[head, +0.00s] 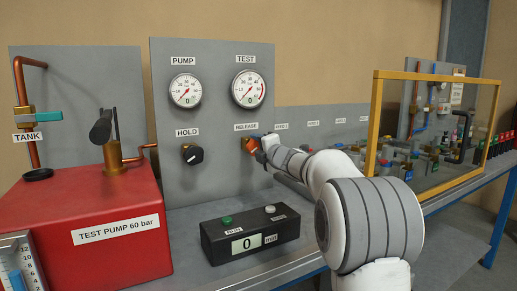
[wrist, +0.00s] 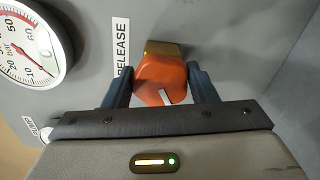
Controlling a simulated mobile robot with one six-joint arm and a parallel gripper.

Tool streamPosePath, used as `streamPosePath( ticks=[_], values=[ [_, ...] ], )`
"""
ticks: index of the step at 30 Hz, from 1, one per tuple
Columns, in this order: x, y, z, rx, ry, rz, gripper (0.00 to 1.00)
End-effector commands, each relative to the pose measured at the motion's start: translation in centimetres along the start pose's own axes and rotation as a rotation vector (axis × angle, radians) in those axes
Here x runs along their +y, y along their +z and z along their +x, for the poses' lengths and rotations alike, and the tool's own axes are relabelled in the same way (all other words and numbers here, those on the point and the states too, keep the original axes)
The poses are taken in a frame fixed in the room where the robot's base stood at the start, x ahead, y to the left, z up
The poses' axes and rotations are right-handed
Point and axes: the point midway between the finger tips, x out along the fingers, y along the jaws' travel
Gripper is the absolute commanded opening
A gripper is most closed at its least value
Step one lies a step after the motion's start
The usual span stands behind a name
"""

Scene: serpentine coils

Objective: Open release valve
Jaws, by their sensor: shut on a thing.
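The release valve knob (wrist: 160,80) is orange with a white pointer mark and sits on a brass-coloured base (wrist: 160,48) on the grey panel. The RELEASE label (wrist: 121,53) is beside it. In the head view the orange knob (head: 248,145) shows under the RELEASE label, partly covered by my gripper. My gripper (wrist: 162,88) is shut on the knob, with one dark finger on each side. It also shows in the head view (head: 256,147), reaching in from the right.
The TEST gauge (head: 249,89) and PUMP gauge (head: 186,90) are above; both needles look near zero. A black HOLD knob (head: 192,155) is to the left. A black box (head: 250,235) reading 0 stands below my arm. A yellow-framed clear screen (head: 436,128) stands right.

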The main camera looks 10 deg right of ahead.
Motion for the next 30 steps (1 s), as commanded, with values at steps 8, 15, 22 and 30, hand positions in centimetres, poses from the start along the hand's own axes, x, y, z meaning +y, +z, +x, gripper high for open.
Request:
streamPosePath(
  ticks=[8, 15, 22, 30],
  values=[
    [-0.1, 0.0, 0.0, 0.001, -0.001, -0.002, 0.70],
    [0.0, 0.0, 0.0, 0.000, 0.000, -0.001, 0.74],
    [0.0, 0.0, -1.9, -0.001, -0.001, -0.001, 0.74],
    [0.0, 0.1, -6.4, -0.002, -0.001, -0.001, 0.74]
  ],
)
